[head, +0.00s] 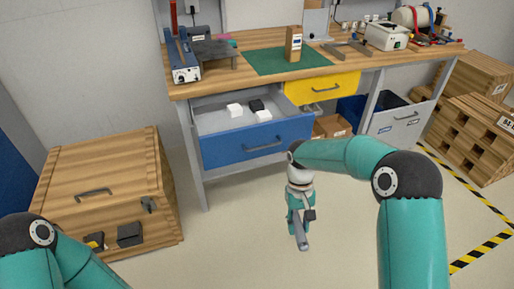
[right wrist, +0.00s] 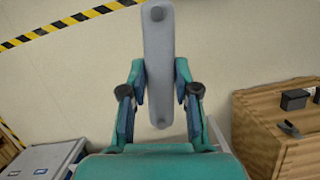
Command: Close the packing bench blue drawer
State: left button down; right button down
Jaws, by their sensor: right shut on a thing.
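The packing bench (head: 190,88) has a blue drawer (head: 225,150) under its left end. The drawer is pulled out, and its grey inside shows white blocks and a dark block. A dark bar handle (head: 264,146) is on its front. My right gripper (head: 301,214) is in front of and below the drawer, apart from it. It is shut on a flat grey bar (head: 302,236) with dark round ends, which also shows between the fingers in the right wrist view (right wrist: 158,60). My left arm enters at the lower left; its gripper is out of view.
A yellow drawer (head: 335,82) sits right of the blue one. A wooden crate (head: 100,165) stands on the floor at left. A grey bin (head: 395,128) is under the bench at right, near wooden crates (head: 465,140). Floor before the drawer is clear.

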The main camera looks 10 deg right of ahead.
aim_at(224, 140)
jog(key=i, duration=0.85)
jog(key=z, duration=0.05)
